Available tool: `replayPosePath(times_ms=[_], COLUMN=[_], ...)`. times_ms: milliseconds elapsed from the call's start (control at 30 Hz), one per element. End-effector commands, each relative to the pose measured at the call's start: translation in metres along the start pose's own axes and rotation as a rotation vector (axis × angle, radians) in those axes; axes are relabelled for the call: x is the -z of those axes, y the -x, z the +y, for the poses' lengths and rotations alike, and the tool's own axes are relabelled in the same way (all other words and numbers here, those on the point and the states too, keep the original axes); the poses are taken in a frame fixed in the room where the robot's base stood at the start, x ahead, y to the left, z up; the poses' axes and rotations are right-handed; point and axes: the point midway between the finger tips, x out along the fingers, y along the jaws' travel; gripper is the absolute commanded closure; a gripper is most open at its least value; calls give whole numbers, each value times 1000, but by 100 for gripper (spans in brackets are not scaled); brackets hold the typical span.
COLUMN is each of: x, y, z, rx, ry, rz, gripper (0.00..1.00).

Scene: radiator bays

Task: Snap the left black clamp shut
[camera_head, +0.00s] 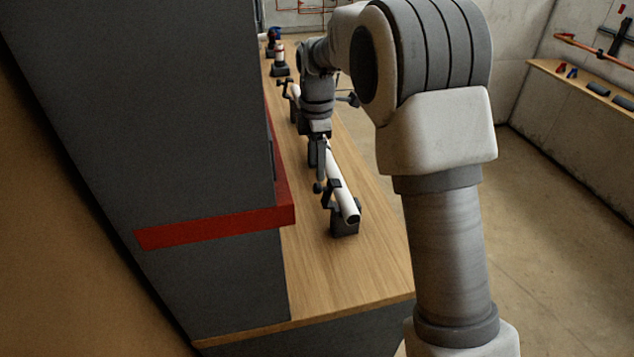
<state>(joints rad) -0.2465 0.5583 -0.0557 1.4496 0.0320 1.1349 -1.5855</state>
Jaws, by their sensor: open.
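A white pipe (342,184) lies along the wooden bench, its hollow end toward me. A black clamp (331,192) on a dark block sits around the pipe near that end; its upper part appears raised. Another black clamp (284,91) shows near the far end of the pipe. I cannot tell which of them is the left one. My gripper (320,178) points down above the pipe, just beyond the near clamp. It is open, with nothing visible in it. My gripper and wrist hide the middle of the pipe, and contact with the clamp is unclear.
The wooden bench (365,260) has free room at its front. A dark cabinet with a red edge (215,228) borders it on the left. More fittings (279,60) stand at the bench's far end. A wall shelf (585,85) with small parts is at right.

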Motion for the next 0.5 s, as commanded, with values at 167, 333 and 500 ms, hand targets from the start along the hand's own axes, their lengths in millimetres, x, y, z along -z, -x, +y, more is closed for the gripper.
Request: replayPosePath(times_ms=[167,333,500], x=[1,0,0], y=[-36,-56,-64], z=[-1,0,0], rx=[4,1,1], ry=[0,0,0], rz=[1,0,0], gripper=[37,37,37])
